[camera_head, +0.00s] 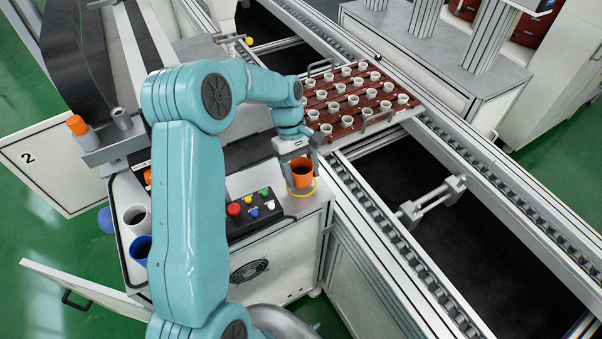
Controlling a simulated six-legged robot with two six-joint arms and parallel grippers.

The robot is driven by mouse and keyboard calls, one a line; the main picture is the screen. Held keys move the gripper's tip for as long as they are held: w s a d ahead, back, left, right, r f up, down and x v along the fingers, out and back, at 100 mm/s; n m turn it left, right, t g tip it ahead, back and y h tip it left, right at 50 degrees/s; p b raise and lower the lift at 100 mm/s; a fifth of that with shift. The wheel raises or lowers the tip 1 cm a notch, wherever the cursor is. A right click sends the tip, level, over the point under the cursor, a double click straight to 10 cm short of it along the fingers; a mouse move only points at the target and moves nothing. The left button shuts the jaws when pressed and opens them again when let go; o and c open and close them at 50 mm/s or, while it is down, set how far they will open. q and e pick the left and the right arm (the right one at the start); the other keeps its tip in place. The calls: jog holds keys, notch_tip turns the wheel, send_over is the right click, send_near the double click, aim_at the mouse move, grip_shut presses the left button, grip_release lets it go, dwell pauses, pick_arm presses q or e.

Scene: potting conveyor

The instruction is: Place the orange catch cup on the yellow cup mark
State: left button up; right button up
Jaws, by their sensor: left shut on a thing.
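The orange catch cup (302,174) is upright at the right end of the grey worktop, below my left gripper (300,164). My left gripper points down and is shut on the cup's rim. The yellow cup mark (312,191) shows as a thin ring around the lower part of the cup, clearest at its right and front. The cup stands within or just above this ring; I cannot tell whether its base touches the worktop. My right gripper is not in view.
A control box with coloured buttons (254,211) sits left of the cup. A dark red tray of white cups (325,97) rests on the conveyor behind. Conveyor rails (395,230) run along the right. White and blue containers (137,217) stand at the worktop's left.

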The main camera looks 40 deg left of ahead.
pick_arm(q)
jog(key=shift+w+f, duration=0.15)
jog(key=shift+f, duration=0.7)
jog(key=shift+s+r, duration=0.15)
jog(key=shift+s, duration=0.1)
jog(key=o, duration=0.6)
jog(key=shift+w+f, duration=0.15)
jog(key=shift+f, duration=0.1)
jog(key=o, duration=0.4)
jog(key=shift+w, duration=0.1)
jog(key=shift+s+r, duration=0.15)
jog(key=shift+s, duration=0.05)
jog(key=shift+w+r, duration=0.1)
jog(key=shift+r, duration=0.05)
jog(key=v, duration=1.2)
jog(key=shift+b, duration=0.35)
